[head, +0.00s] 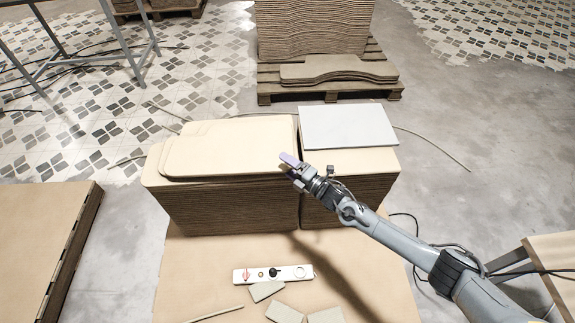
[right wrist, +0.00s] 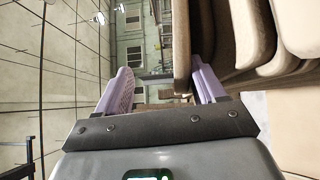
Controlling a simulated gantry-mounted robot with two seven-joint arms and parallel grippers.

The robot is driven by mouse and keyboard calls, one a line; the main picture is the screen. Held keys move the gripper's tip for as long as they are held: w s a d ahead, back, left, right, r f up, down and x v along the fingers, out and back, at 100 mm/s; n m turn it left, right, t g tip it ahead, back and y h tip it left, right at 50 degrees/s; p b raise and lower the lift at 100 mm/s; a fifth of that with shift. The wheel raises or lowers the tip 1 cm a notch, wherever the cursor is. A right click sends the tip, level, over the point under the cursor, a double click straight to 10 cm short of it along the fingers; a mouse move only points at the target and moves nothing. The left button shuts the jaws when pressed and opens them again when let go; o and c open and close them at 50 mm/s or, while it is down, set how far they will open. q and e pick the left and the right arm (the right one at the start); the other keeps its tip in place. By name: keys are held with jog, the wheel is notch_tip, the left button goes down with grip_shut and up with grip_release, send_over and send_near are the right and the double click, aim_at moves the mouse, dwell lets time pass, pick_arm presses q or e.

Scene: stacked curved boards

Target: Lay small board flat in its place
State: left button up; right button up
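A tan board with a rounded corner (head: 232,147) lies flat on top of the left stack, over others set slightly off to the left; I cannot tell whether it is the small board. A pale grey rectangular board (head: 348,127) lies on the back of the right stack. My right gripper (head: 290,161) is at the front right corner of the tan board, by the gap between the stacks. In the right wrist view its lilac fingers (right wrist: 163,88) are wide apart. A board edge (right wrist: 182,48) shows between them, closer to the right finger. My left gripper is out of view.
The left stack (head: 235,205) and right stack (head: 350,185) stand close together on a tan base sheet (head: 190,275). A white strip tool (head: 287,273) and loose offcuts (head: 285,312) lie in front. A pallet (head: 330,94) with curved boards is behind. Cables cross the floor.

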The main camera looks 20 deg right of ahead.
jog(key=shift+f, duration=0.1)
jog(key=shift+s+d, duration=0.1)
jog(key=shift+s, duration=0.05)
jog(key=p+v, duration=0.3)
jog(key=v, duration=0.7)
jog(key=shift+s+p, duration=0.2)
jog(key=shift+p, duration=0.15)
jog(key=shift+d, duration=0.1)
